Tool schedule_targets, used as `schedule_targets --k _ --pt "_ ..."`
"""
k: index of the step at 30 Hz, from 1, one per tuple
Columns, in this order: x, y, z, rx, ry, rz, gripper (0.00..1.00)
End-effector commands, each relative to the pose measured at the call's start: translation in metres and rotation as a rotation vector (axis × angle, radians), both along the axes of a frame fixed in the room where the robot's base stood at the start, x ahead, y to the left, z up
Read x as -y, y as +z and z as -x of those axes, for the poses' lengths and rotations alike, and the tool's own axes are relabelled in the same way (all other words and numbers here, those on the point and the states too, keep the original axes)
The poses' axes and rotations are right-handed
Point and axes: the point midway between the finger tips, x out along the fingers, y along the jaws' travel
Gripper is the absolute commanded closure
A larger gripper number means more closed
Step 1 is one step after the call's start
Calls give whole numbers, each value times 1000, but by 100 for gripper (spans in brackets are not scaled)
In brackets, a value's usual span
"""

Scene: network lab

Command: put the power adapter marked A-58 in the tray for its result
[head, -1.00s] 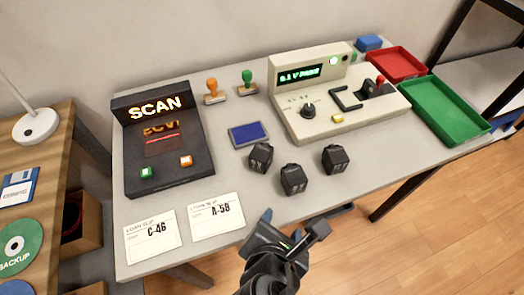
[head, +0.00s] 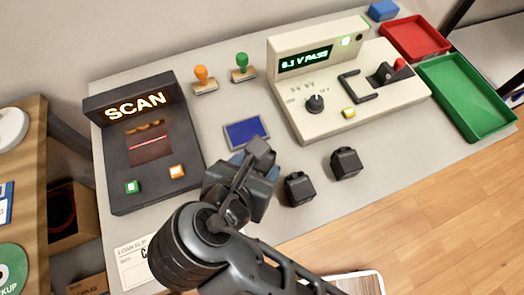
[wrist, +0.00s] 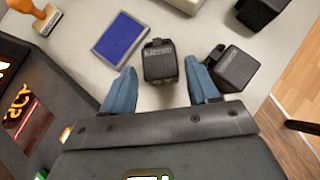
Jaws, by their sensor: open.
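My gripper (head: 256,160) is open above the table front, pointing down. In the wrist view its blue fingers (wrist: 161,72) stand to either side of a black power adapter (wrist: 160,62), which carries a label too small to read; I cannot tell whether they touch it. A second black adapter (head: 299,188) lies just right of the gripper, and a third (head: 345,163) farther right. No A-58 mark is readable on any adapter. The red tray (head: 415,38) and green tray (head: 465,95) at the right look empty.
The tester (head: 340,85) shows what looks like "0.1 V PASS" with a green lamp. A scanner (head: 148,150), a blue pad (head: 247,132) and two stamps (head: 204,80) stand on the table. A loan slip (head: 133,262) is partly covered by my arm.

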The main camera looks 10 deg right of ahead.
Motion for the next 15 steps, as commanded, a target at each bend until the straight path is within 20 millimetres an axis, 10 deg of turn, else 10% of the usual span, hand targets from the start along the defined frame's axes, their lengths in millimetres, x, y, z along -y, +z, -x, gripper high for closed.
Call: schedule_targets --k 15 --pt "22 -42 -40 0 -1 -2 40"
